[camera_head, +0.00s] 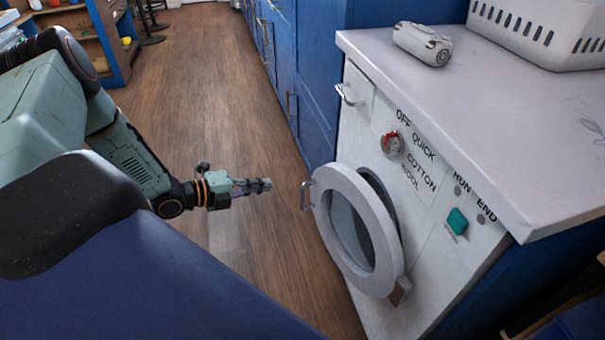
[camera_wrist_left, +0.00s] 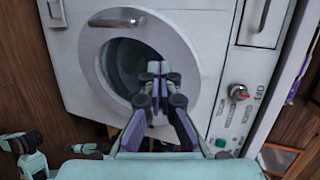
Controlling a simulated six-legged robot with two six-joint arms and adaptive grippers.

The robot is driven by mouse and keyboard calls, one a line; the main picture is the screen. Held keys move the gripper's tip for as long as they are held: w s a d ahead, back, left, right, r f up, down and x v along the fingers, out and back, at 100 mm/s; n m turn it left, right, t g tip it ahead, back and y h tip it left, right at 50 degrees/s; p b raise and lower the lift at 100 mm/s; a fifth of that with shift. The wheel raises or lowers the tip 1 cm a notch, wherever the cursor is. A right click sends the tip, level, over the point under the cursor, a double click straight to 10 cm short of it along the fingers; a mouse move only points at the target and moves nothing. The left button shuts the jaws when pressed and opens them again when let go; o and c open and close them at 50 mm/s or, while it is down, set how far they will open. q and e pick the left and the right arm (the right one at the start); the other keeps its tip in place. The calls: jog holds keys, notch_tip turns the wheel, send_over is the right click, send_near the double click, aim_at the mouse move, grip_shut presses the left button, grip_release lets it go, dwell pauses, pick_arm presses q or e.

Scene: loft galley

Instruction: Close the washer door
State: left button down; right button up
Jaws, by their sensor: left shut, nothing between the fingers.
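The washer (camera_head: 440,220) is white and stands at the right in the head view. Its round door (camera_head: 357,228) is partly open, with a dark gap between its rim and the washer front. The door has a metal handle (camera_head: 307,195) on its left edge. My left gripper (camera_head: 262,184) is shut and empty, to the left of the door and apart from it. In the left wrist view the gripper (camera_wrist_left: 159,68) appears in front of the door (camera_wrist_left: 190,50), with the handle (camera_wrist_left: 117,18) above it. My right gripper is not in view.
A white cylindrical object (camera_head: 422,44) and a white basket (camera_head: 545,30) are on the washer's top. Blue cabinets (camera_head: 310,80) stand behind. The wooden floor (camera_head: 200,90) left of the door is clear.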

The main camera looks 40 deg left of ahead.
pick_arm(q)
jog(key=b, duration=0.8)
send_near(320, 172)
jog(key=x, duration=0.2)
jog(key=f+x, duration=0.1)
jog(key=x, duration=0.2)
jog(key=shift+a+f, duration=0.1)
jog(key=shift+w+d, duration=0.35)
jog(key=shift+w, duration=0.25)
jog(key=shift+w, duration=0.2)
